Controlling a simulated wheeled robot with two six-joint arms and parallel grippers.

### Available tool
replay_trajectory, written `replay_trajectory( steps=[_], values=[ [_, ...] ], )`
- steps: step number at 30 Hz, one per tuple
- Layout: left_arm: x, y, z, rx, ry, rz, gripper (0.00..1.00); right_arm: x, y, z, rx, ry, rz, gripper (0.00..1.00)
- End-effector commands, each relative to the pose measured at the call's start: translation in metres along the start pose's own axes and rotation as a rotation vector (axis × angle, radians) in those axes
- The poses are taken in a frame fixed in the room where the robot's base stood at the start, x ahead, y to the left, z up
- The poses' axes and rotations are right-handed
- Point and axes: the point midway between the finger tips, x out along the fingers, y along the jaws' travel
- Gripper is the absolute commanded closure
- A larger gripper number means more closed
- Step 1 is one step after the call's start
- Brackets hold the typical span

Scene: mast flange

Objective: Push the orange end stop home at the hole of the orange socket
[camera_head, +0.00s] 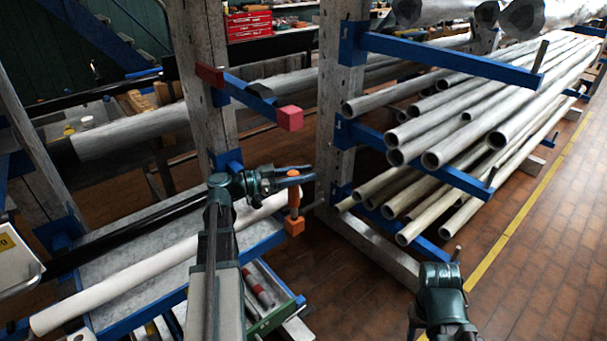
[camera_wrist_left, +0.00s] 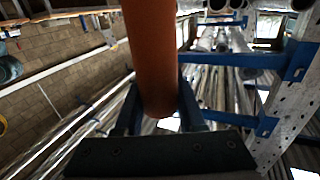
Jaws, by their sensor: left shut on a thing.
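The orange end stop (camera_head: 294,198) is an upright orange rod in the head view. My left gripper (camera_head: 296,180) is shut on its upper part. Its lower end meets or stands just over the orange socket (camera_head: 294,227), an orange block at the end of a low blue rack arm. The hole is hidden, so I cannot tell how deep the stop sits. In the left wrist view the stop (camera_wrist_left: 155,55) is a thick orange cylinder between the fingers; the socket cannot be made out there. My right arm's dark green end (camera_head: 440,290) is at the lower right; its jaws cannot be made out.
A red block (camera_head: 290,118) caps the blue arm above. A white pipe (camera_head: 150,266) lies on the shelf at left. A rack with several metal pipes (camera_head: 470,130) stands at right. The brick floor (camera_head: 540,260) at lower right is clear beside a yellow line.

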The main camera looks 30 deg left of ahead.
Motion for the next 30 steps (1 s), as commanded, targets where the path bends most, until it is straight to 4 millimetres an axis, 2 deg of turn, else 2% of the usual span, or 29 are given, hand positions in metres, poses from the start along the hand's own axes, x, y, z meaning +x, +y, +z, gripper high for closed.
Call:
replay_trajectory(
  steps=[16,30],
  values=[
    [0.0,0.0,0.001,0.0,0.001,0.0,1.0,0.001,0.0,0.0,0.0,0.0,0.0,0.5],
    [0.0,0.0,0.011,0.0,0.001,0.0,1.0,0.011,-0.001,-0.001,0.0,0.0,0.0,0.5]
  ],
)
